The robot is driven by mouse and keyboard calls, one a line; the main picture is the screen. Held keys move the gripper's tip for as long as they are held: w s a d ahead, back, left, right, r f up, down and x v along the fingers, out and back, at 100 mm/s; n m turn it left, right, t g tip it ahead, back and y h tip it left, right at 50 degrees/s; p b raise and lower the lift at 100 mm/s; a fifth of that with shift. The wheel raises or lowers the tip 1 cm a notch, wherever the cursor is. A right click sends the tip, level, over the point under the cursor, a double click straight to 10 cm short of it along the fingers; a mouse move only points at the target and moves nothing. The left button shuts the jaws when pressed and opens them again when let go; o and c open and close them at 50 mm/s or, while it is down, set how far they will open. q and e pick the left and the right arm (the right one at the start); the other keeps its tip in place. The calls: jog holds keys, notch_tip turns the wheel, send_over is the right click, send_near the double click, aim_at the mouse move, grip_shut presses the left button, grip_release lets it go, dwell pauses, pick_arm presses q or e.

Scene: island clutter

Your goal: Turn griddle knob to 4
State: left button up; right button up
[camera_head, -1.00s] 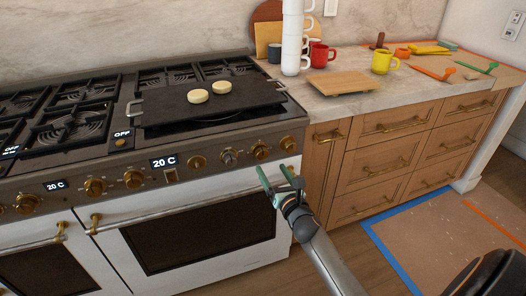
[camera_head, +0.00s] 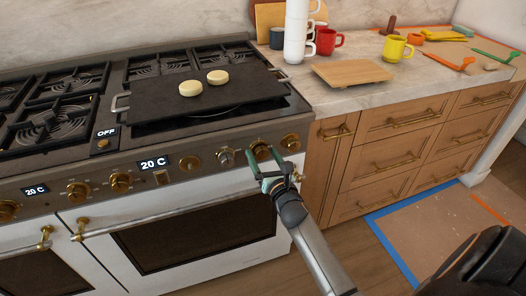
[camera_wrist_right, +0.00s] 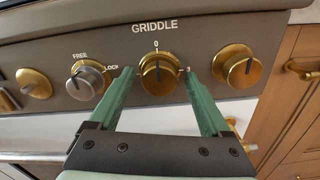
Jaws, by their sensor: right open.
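The griddle knob (camera_wrist_right: 158,76) is a brass dial under the word GRIDDLE in the right wrist view, with its pointer up at the 0 mark. In the head view the knob (camera_head: 260,149) sits on the stove's front panel, partly covered by my gripper. My right gripper (camera_head: 262,160) is open in front of it. In the right wrist view its green fingers (camera_wrist_right: 158,85) lie on either side of the knob; I cannot tell whether they touch it. The griddle plate (camera_head: 165,103) bears two pale round pieces (camera_head: 204,83). My left gripper is not in view.
A silver FREE/LOCK knob (camera_wrist_right: 88,80) is left of the griddle knob, and another brass knob (camera_wrist_right: 236,66) is right. The oven handle (camera_head: 170,213) runs below the panel. A wooden board (camera_head: 352,71) and several mugs stand on the counter.

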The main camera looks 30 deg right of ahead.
jog(key=shift+w, duration=0.1)
jog(key=shift+c, duration=0.3)
jog(key=c, duration=0.6)
grip_shut()
